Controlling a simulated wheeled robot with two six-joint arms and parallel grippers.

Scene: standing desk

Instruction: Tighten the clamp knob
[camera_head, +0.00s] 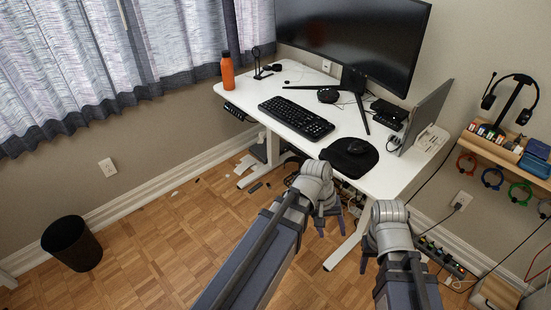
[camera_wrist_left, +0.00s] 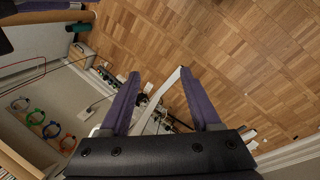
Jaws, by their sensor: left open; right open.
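The white standing desk (camera_head: 290,122) is at the centre of the head view. No clamp knob can be made out for certain in either view. A small black upright stand (camera_head: 258,66) is at the desk's back left edge; whether it has a clamp is too small to tell. My left gripper (camera_head: 331,220) hangs just in front of the desk's front edge, pointing down. In the left wrist view its purple fingers (camera_wrist_left: 163,92) are spread with nothing between them. My right gripper (camera_head: 372,258) is lower and to the right, partly hidden by its own wrist; it is open.
A shelf (camera_head: 490,143) is on the right wall. A black bin (camera_head: 72,244) stands on open floor at the left.

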